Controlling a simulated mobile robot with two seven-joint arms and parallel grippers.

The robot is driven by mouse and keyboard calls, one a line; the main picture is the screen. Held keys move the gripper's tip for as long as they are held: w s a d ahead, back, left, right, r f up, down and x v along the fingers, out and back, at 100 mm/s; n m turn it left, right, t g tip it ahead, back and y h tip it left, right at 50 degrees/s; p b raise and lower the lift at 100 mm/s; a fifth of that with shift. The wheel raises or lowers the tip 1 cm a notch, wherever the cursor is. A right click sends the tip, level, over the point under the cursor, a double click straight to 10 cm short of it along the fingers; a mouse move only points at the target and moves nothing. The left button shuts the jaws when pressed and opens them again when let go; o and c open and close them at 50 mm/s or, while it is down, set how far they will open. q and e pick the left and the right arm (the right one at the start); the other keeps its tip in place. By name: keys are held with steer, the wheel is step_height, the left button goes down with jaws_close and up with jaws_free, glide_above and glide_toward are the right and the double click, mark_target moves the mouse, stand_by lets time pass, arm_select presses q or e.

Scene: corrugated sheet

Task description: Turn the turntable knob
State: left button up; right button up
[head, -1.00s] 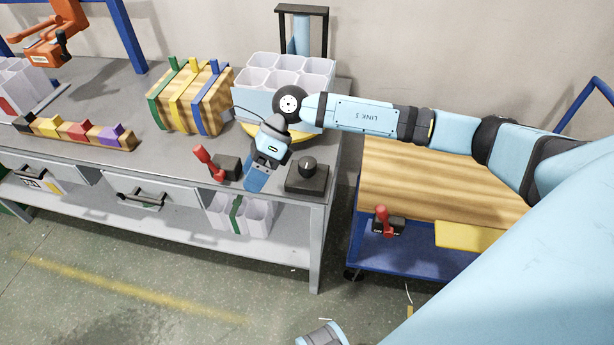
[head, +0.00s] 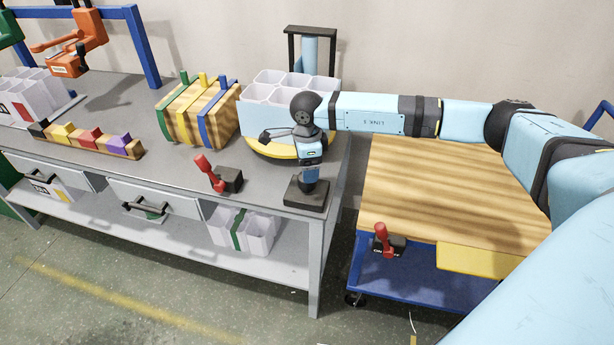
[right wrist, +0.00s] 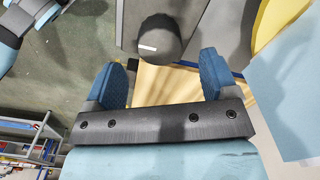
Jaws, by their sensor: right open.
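The black knob (right wrist: 160,40) with a white mark shows in the right wrist view, just beyond my open fingers and roughly centred between them. Its black box (head: 300,197) sits at the table's front right corner in the head view, where my gripper hides the knob. My right gripper (head: 309,182) points down right over the box. In the right wrist view its two blue fingers (right wrist: 160,76) are apart with nothing between them. The yellow turntable (head: 262,148) lies behind, carrying white bins (head: 265,122). My left gripper is out of view.
A red-handled switch (head: 212,174) stands left of the knob box. A striped wooden block (head: 190,120) and a row of coloured blocks (head: 85,140) are farther left. A wooden-topped cart (head: 440,190) is to the right, across a gap.

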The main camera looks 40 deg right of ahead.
steer(key=shift+f, duration=2.25)
steer(key=shift+c, duration=0.3)
steer(key=c, duration=0.9)
